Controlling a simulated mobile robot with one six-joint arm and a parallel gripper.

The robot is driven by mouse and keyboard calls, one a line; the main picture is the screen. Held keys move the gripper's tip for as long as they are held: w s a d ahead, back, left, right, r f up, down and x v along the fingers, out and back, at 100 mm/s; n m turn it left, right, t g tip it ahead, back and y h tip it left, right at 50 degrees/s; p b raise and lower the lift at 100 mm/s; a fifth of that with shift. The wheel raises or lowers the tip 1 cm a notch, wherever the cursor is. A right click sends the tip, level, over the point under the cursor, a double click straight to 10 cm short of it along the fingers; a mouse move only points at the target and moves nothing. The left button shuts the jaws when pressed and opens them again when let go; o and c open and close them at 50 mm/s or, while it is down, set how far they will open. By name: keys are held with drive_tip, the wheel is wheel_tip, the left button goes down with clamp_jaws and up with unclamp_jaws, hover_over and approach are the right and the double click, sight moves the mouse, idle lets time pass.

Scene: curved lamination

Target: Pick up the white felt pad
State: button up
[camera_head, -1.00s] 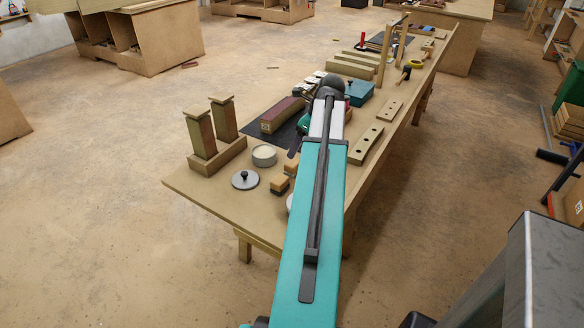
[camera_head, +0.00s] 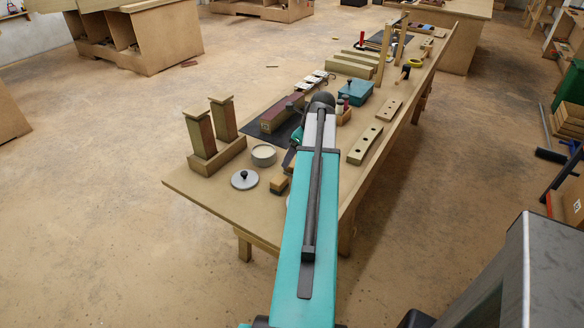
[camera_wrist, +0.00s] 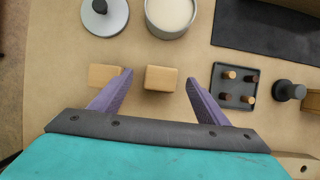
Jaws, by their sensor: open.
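I cannot make out the white felt pad for certain. A pale edge (camera_head: 289,201) shows beside my arm in the head view, mostly hidden by it. In the wrist view my gripper (camera_wrist: 157,77) is open and empty, its purple fingers pointing toward two small wooden blocks. The left block (camera_wrist: 103,75) is partly behind the left finger; the right block (camera_wrist: 161,79) lies between the fingers, apart from both. Whether the fingers are above them or level with them is unclear. In the head view my arm mostly hides the gripper.
A round pot with cream contents (camera_wrist: 170,14) and a grey disc with a black knob (camera_wrist: 105,14) lie beyond the blocks. A dark tray with pegs (camera_wrist: 236,86) is to the right. Two upright posts (camera_head: 212,125) stand at the left. The bench's near-left corner (camera_head: 195,183) is clear.

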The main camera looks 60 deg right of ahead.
drive_tip(key=shift+f, duration=0.1)
drive_tip(key=shift+p+x, duration=0.65)
drive_tip(key=shift+x, duration=1.85)
drive_tip(key=shift+s+d, duration=0.1)
drive_tip(key=shift+s, duration=0.05)
drive_tip(key=shift+c, duration=0.5)
drive_tip(key=c, duration=1)
